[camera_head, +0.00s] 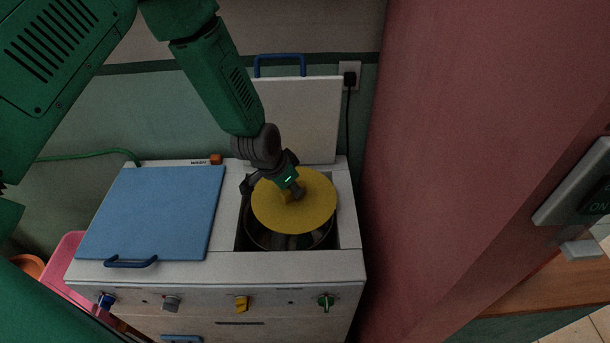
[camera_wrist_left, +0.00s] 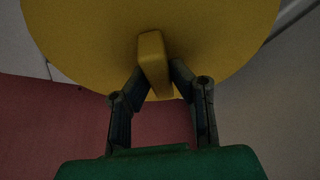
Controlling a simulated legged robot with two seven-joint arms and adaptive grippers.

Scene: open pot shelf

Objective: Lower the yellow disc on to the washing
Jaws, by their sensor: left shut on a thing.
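The yellow disc (camera_head: 314,207) is round and flat with a block-shaped handle (camera_wrist_left: 154,62) on its face. My left gripper (camera_head: 294,193) is shut on that handle, and the fingers sit on both sides of it in the left wrist view (camera_wrist_left: 160,80). The disc lies over the round metal drum (camera_head: 287,241) in the open right well of the white machine (camera_head: 240,264). The drum's near part shows below the disc; its far part and the washing inside are hidden or too dark to tell. I cannot tell whether the disc touches anything below. My right gripper is not in view.
A blue lid (camera_head: 155,213) with a dark blue handle covers the left well. A white lid (camera_head: 310,118) stands raised behind the right well. A reddish wall (camera_head: 440,150) rises close on the right. A pink tub (camera_head: 62,262) is at the lower left.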

